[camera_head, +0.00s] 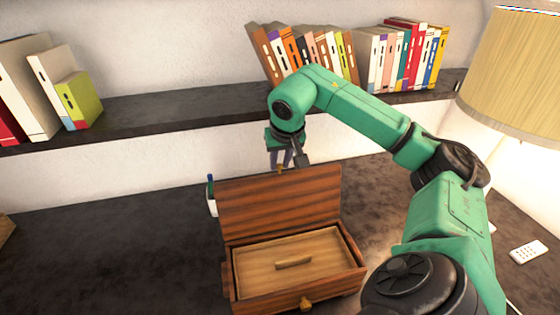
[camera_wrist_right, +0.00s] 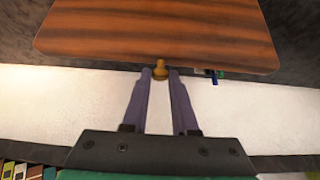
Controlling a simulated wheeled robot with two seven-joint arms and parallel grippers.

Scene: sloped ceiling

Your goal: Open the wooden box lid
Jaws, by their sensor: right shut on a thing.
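The wooden box (camera_head: 296,298) stands on the dark desk. Its reddish-brown lid (camera_head: 278,205) is swung up and stands nearly upright at the back of the box. A small brass knob (camera_head: 280,169) sits on the lid's top edge; the knob (camera_wrist_right: 160,69) and lid (camera_wrist_right: 150,30) also show in the right wrist view. My right gripper (camera_head: 280,162) is above that edge, its two fingers (camera_wrist_right: 160,75) shut on the knob. Inside the open box lies a lighter wooden panel (camera_head: 325,248) with a handle (camera_head: 294,262). My left gripper is not in view.
A dark shelf (camera_head: 185,125) with several books (camera_head: 310,50) runs behind the box. A lamp (camera_head: 515,70) stands at the right, with a white remote (camera_head: 527,250) below it. A small white holder (camera_head: 212,205) with pens is partly hidden behind the lid. The desk's left is mostly clear.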

